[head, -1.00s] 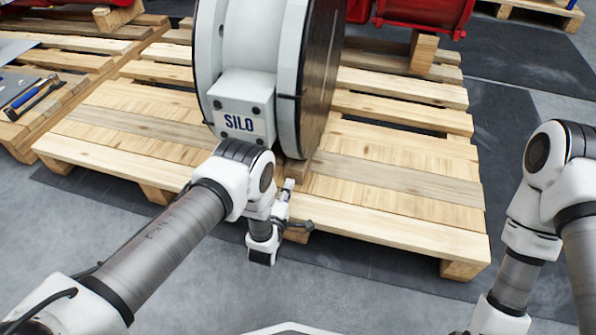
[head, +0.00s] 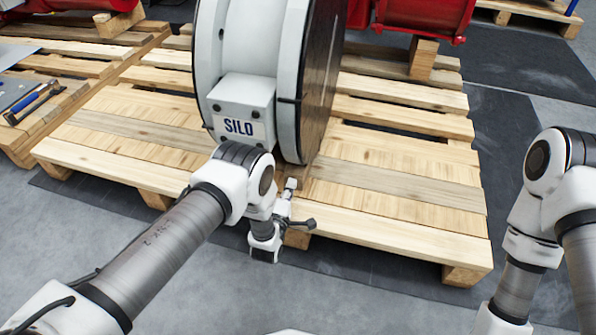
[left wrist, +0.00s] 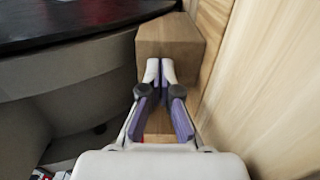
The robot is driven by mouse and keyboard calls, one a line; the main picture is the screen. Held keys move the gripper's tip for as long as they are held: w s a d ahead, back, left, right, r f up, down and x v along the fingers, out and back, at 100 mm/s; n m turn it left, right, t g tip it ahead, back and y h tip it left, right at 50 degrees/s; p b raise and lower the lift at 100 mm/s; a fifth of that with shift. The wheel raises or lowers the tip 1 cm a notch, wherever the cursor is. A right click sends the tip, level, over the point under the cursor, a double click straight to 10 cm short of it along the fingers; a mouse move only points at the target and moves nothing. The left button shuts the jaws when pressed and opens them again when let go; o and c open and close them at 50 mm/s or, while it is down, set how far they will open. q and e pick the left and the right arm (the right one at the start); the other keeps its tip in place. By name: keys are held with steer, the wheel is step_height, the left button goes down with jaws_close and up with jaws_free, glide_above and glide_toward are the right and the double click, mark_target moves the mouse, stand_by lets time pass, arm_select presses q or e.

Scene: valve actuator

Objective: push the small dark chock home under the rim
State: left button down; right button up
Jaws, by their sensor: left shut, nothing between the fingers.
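The chock (left wrist: 170,42) is a brown wooden block in the left wrist view, lying on the pallet boards beside the curved grey rim (left wrist: 75,85) of the big round part. In the head view the rim (head: 290,90) stands upright on the pallet, and the chock is mostly hidden by my left wrist and gripper. My left gripper (left wrist: 161,70) is shut and empty, with its fingertips together at the chock's near face. Whether they touch it is hard to tell. In the head view the left gripper (head: 291,184) is low at the pallet's front edge. My right gripper is outside the frame.
The pallet (head: 400,225) has bare boards to the right of the rim. A white box marked SILO (head: 240,108) sits on the rim's front, close above my left wrist. Red parts (head: 425,15) stand behind.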

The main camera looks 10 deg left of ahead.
arm_select(q)
steer(key=shift+w, duration=0.25)
stand_by(0.8)
stand_by(0.4)
steer(key=shift+s+r, duration=0.1)
steer(key=shift+s, duration=0.25)
steer(key=shift+s+p, duration=0.85)
steer(key=shift+p, duration=0.05)
steer(key=s+p, duration=0.4)
steer(key=s, duration=0.2)
steer(key=shift+s+a, duration=0.15)
steer(key=shift+s, duration=0.65)
